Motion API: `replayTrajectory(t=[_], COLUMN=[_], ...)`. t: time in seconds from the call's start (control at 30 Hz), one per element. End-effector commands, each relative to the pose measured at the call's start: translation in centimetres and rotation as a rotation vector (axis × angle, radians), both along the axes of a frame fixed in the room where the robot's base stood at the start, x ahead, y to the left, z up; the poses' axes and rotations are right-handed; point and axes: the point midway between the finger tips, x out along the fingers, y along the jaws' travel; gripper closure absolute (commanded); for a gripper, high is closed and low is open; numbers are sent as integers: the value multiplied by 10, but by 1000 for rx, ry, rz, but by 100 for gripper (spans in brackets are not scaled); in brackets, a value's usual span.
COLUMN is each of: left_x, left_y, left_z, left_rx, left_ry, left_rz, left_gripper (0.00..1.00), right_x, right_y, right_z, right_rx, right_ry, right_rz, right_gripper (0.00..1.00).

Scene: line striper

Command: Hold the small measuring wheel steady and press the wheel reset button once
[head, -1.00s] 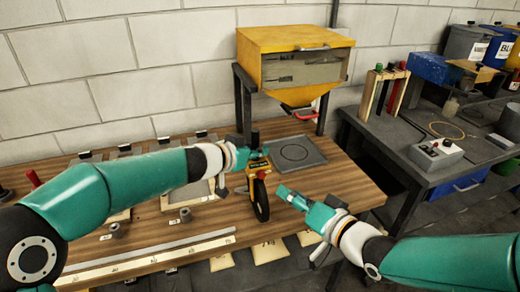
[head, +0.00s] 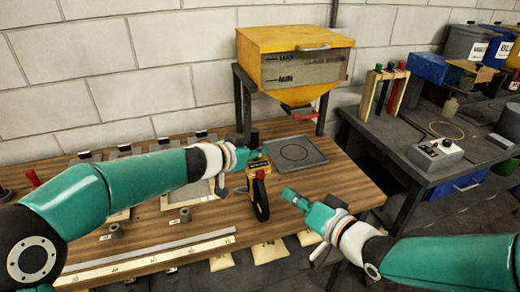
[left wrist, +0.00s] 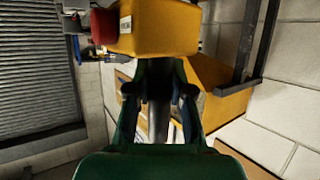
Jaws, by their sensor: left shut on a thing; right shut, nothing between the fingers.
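The small measuring wheel (head: 261,203) stands upright near the front edge of the wooden bench, with a yellow body and a dark wheel below. In the left wrist view a yellow housing (left wrist: 165,28) with a label and a red button-like part (left wrist: 104,26) shows just beyond my left fingers (left wrist: 160,95). My right gripper (head: 288,194) is shut and empty, a little to the right of the wheel and apart from it.
A yellow hopper (head: 290,38) on a dark stand is behind the wheel, with a grey square tray (head: 310,154) in front of it. A long ruler strip (head: 150,258) lies at the bench front. A grey side table (head: 440,190) with a control box (head: 436,153) stands right.

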Motion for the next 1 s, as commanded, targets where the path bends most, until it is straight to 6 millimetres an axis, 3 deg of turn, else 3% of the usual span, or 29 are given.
replayTrajectory(t=[0.87,1.0], left_x=[0,0], left_y=[1,1], left_z=[1,0], left_rx=[0,0], left_ry=[-1,-1], left_rz=[2,2], left_gripper=[100,100], right_x=[0,-2], right_y=[0,-1], right_z=[0,-10], right_rx=[-3,-55], right_ry=[-2,21], right_rz=[1,7], right_gripper=[100,100])
